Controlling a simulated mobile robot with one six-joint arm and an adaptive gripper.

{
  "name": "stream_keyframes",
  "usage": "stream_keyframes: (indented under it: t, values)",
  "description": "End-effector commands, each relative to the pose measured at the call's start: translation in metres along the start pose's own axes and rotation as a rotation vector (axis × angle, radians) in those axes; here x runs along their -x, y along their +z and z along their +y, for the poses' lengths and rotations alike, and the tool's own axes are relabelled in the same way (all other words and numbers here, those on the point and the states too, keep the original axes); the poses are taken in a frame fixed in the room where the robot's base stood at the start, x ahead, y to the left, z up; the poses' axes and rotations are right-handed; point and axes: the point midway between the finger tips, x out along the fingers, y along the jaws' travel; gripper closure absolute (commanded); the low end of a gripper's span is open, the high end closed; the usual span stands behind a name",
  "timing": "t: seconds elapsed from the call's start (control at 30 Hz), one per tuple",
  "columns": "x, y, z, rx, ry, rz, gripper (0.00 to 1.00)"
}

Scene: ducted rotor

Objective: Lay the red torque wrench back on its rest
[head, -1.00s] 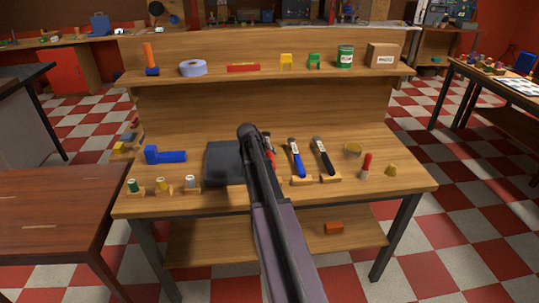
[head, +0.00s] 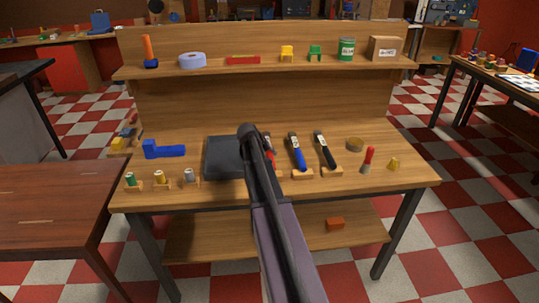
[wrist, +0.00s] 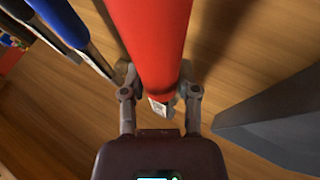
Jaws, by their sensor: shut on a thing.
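The red torque wrench (wrist: 150,40) fills the top middle of the wrist view, its thick red handle between the two fingers of my gripper (wrist: 160,88), which is shut on it.
The upper shelf (head: 215,70) runs behind.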

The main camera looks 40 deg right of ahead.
Motion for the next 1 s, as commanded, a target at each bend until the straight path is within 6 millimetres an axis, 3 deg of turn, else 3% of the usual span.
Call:
stream_keyframes:
  t: [0.8,0.83,0.93,1.0]
  values:
    - [-0.0071,0.0028,-0.0030,-0.001,0.001,0.000,1.00]
    - [-0.0071,0.0028,-0.0030,-0.001,0.001,0.000,0.54]
    - [-0.0071,0.0028,-0.0031,-0.001,0.001,0.000,0.24]
    - [-0.0071,0.0028,-0.0031,-0.001,0.001,0.000,0.19]
